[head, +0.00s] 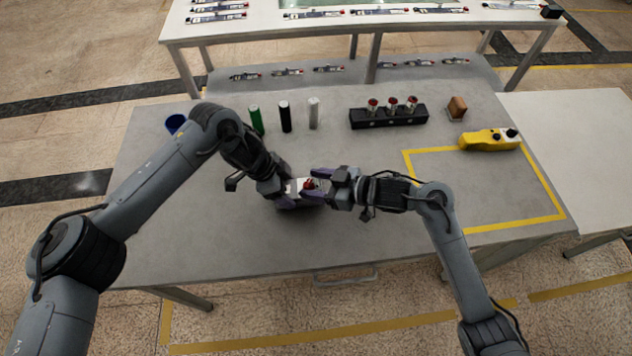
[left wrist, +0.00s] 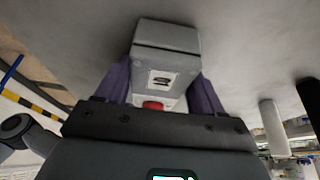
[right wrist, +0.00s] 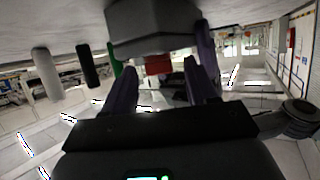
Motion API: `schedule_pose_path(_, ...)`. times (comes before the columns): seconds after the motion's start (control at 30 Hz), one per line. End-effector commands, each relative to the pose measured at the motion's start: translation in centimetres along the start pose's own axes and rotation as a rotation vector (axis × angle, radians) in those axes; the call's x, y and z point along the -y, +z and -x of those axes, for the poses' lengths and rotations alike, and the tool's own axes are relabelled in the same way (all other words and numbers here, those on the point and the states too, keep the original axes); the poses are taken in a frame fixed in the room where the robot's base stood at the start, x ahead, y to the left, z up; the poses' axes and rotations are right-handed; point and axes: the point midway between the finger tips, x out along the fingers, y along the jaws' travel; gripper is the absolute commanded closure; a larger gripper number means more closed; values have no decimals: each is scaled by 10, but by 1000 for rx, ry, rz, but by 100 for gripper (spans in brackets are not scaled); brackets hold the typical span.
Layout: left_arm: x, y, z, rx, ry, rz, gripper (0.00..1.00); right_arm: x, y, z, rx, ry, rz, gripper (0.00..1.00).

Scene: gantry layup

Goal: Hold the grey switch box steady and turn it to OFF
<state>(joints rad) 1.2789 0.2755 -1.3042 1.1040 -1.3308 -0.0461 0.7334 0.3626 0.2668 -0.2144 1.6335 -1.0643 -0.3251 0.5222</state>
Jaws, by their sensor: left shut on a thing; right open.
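The grey switch box (head: 291,187) stands on the table's middle, with a red knob (head: 309,184) on its side toward my right gripper. My left gripper (head: 284,190) is shut on the box; in the left wrist view its purple fingers flank the grey body (left wrist: 166,65), and the red knob (left wrist: 153,106) shows low on it. My right gripper (head: 322,183) is open and faces the knob. In the right wrist view the knob (right wrist: 158,65) appears between the open fingers, below the grey box (right wrist: 152,28); I cannot tell whether they touch it. The switch position cannot be read.
Green (head: 257,120), black (head: 286,117) and light grey (head: 314,113) cylinders stand behind the grippers. A black rack (head: 388,118) with red-topped parts, a brown block (head: 457,108) and a yellow device (head: 488,140) are farther right. A blue cup (head: 175,123) is left. The table front is clear.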

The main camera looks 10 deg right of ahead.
Motion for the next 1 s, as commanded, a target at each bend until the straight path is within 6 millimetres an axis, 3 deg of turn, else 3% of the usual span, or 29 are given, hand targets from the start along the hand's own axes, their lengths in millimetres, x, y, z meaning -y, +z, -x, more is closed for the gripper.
schedule_pose_path(0.23,0,-1,0,-1,-1,-1,78,0,0,0,0,0,0,43)
schedule_pose_path(0.6,0,-1,0,-1,-1,0,78,0,0,0,0,0,0,99)
schedule_pose_path(1.0,0,-1,0,-1,-1,0,78,-3,-1,-1,0,-87,41,99)
